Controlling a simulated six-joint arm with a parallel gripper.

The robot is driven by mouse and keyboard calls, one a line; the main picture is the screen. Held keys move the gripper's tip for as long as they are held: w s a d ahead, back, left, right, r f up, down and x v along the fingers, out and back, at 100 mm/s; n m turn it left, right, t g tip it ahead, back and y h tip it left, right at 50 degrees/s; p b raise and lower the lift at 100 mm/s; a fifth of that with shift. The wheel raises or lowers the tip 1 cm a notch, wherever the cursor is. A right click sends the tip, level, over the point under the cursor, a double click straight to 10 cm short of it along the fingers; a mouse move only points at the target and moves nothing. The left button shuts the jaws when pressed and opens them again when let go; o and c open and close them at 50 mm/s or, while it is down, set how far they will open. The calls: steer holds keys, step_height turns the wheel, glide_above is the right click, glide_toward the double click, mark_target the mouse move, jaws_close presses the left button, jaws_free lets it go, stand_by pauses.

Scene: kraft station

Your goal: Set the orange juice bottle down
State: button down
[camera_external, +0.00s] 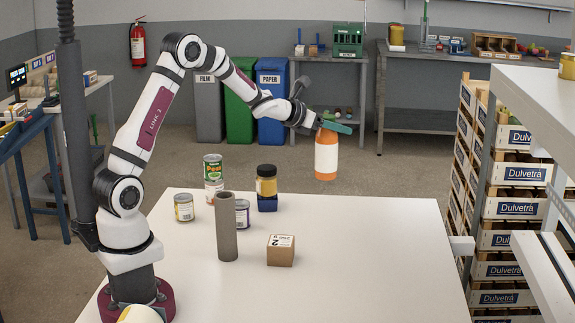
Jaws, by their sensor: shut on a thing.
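The orange juice bottle (326,157) is orange with a white label. It hangs upright in the air over the far part of the white table (365,270), or just past its far edge; I cannot tell which. My gripper (327,124) is shut on the bottle at its top. The fingers hide the cap. The bottle's base is clear of any surface in this view.
The table's right half is bare. Crates (515,206) and shelving stand at right.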

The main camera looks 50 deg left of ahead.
steer(key=s+d+r+m+h, duration=0.1)
steer(key=s+d+r+h, duration=0.1)
steer(key=s+r, duration=1.25)
steer(key=s+a+f+m, duration=0.1)
steer(key=s+a+f, duration=1.8)
step_height(320, 180, down, 10)
steer(key=s, duration=0.1)
steer(key=shift+g+h, duration=0.4)
steer(key=shift+s+f, duration=0.1)
steer(key=shift+f, duration=0.05)
steer(key=shift+c, duration=1.6)
jaws_free()
